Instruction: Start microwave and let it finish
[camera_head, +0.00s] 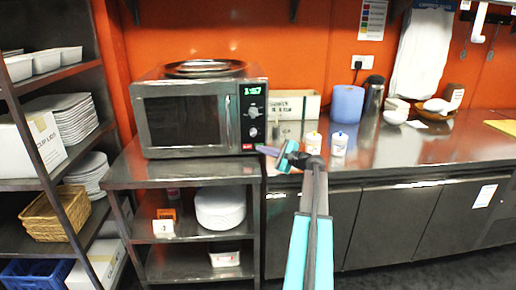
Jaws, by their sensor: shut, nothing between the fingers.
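The microwave (184,117) stands on a dark metal shelf unit left of centre, its door shut. Its green display reads about 1:57, though the digits are small. Knobs (253,121) and a red mark (248,146) sit on the panel at its right side. My gripper (267,151) is at the lower right corner of the microwave, beside the red mark. Its fingers are shut and hold nothing. I cannot tell whether the fingertips touch the panel. My arm reaches up from the bottom of the view.
Dark round trays (205,66) lie on top of the microwave. Two small jars (338,144) stand on the counter (425,153) close to the right of my gripper. A blue container (347,103) is behind them. A shelf with plates (72,119) stands at the left.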

